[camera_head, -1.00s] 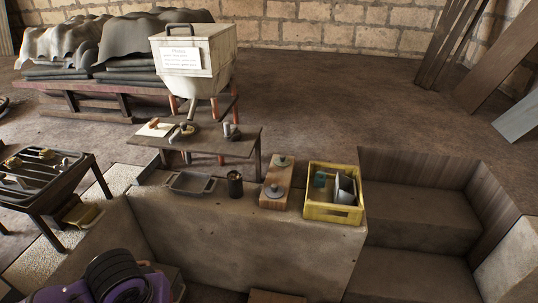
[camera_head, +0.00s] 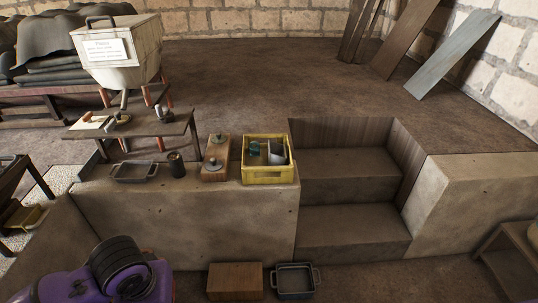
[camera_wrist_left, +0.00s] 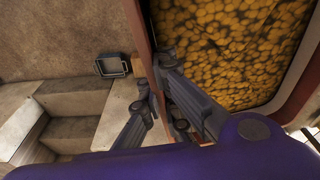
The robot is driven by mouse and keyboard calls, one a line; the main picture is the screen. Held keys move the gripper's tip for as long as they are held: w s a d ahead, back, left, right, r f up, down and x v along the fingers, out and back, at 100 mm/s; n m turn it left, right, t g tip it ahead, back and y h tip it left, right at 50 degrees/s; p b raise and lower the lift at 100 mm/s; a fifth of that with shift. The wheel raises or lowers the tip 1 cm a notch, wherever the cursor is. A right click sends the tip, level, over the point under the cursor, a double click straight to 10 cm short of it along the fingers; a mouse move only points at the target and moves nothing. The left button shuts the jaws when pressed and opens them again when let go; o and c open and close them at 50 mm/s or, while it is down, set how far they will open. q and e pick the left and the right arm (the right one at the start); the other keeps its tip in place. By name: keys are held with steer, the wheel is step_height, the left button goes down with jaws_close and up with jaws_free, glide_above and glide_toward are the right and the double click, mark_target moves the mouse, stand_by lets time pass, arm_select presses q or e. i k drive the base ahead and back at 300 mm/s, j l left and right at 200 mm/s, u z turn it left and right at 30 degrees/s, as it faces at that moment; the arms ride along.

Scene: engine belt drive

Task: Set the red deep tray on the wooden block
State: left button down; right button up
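A deep tray with a red rim (camera_wrist_left: 146,45) fills the upper right of the left wrist view, close to the camera. It is full of yellow-orange pieces. My left gripper (camera_wrist_left: 156,84) has one finger on each side of its red wall and looks shut on it. In the head view my purple left arm hides nearly all of this tray. The wooden block (camera_head: 235,282) lies on the floor at the bottom of the head view, its top bare. In the left wrist view it is partly hidden behind the red wall. My right gripper is not in view.
A dark grey tray with handles (camera_head: 293,281) stands on the floor right of the block. A stone ledge (camera_head: 190,225) behind carries a yellow crate (camera_head: 268,176), a wooden board with knobs (camera_head: 215,160), a dark cup (camera_head: 176,165) and a shallow tray (camera_head: 134,172). Steps (camera_head: 350,222) lie right.

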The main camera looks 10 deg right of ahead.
mark_target(241, 275)
steer(key=i+l+z, duration=0.1)
steer(key=z, duration=0.3)
steer(key=i+l+z, duration=0.15)
steer(key=z, duration=0.2)
steer(key=i+l, duration=2.25)
steer(key=l, duration=0.1)
